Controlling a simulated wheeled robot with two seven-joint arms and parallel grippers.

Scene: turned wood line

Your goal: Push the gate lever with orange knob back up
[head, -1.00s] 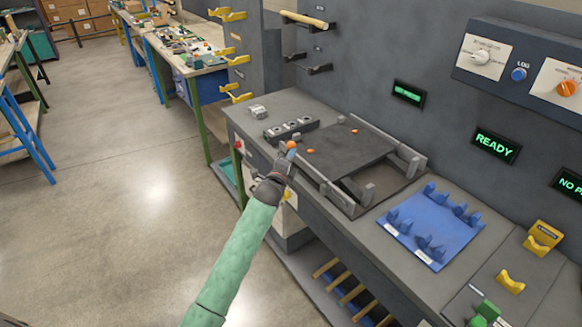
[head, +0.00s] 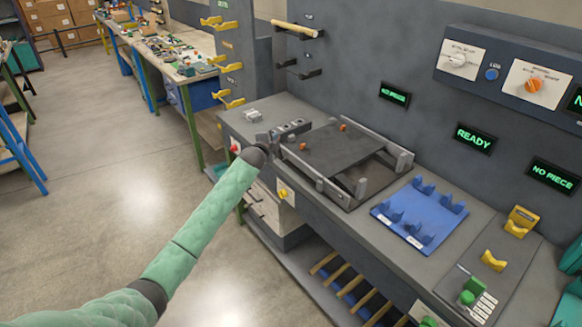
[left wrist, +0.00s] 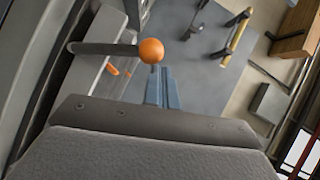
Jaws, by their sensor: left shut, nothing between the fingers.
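The gate lever's orange knob (left wrist: 152,50) shows in the left wrist view, on the end of a dark grey lever bar (left wrist: 103,48) that runs to the left. My left gripper (left wrist: 158,76) is shut and empty. Its blue-grey fingertips are right at the knob's lower side in that view; I cannot tell whether they touch. In the head view my left gripper (head: 264,138) is at the near left end of the grey gate unit (head: 330,188), and the knob is hidden there. My right gripper is not in view.
The dark gate plate (head: 335,148) carries two small orange marks. A grey block with round holes (head: 291,128) is close behind my left gripper. A blue cradle mat (head: 420,218) lies to the right. A green display reads READY (head: 475,138). Open floor is at the left.

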